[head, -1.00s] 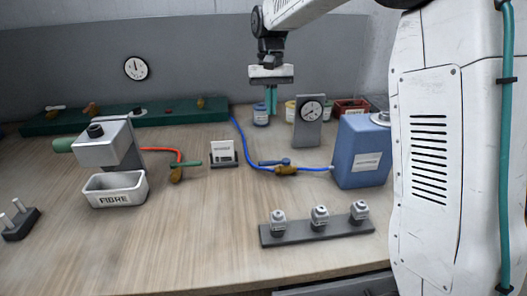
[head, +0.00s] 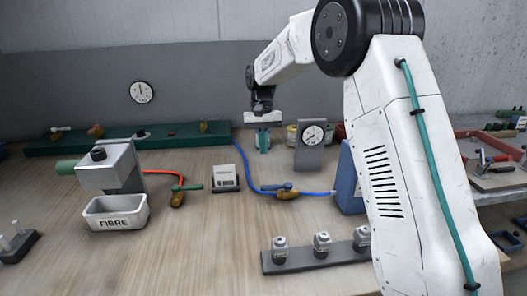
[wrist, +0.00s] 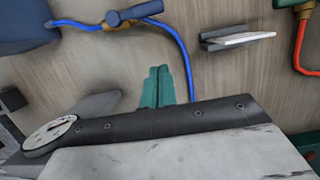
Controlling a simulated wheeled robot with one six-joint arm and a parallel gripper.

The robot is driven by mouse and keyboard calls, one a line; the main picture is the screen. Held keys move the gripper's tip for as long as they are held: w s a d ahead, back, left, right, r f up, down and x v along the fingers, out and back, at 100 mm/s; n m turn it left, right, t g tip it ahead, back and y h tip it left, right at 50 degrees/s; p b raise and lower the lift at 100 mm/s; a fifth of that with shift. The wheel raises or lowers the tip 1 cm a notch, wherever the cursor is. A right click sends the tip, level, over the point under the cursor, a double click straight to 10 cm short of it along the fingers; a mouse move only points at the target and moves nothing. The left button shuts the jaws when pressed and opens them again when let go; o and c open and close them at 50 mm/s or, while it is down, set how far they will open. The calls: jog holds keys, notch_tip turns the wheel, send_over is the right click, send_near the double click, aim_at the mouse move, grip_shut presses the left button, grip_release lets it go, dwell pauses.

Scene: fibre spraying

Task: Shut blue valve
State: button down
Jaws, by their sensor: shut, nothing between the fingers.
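The blue valve (head: 286,194) sits on the blue hose on the bench, left of the blue tank (head: 349,181). It has a brass body and a blue lever that lies roughly in line with the hose. It also shows at the top of the wrist view (wrist: 118,24), its lever (wrist: 136,12) along the hose. My gripper (head: 263,149) is above the back of the bench, behind the valve and a little left of it, apart from it. Its teal fingers (wrist: 158,86) are shut and empty.
A dial gauge (head: 312,142) stands right of my gripper. A card holder (head: 224,179) and a green-handled valve (head: 178,198) on a red hose lie to the left. A rack with several small weights (head: 318,252) is in front. The bench between is clear.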

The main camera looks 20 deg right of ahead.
aim_at(276, 187)
jog(key=x, duration=0.7)
jog(key=shift+s+f, duration=0.1)
jog(key=shift+f, duration=0.2)
jog(key=s, duration=0.2)
jog(key=shift+s+a, duration=0.4)
jog(key=shift+s, duration=0.55)
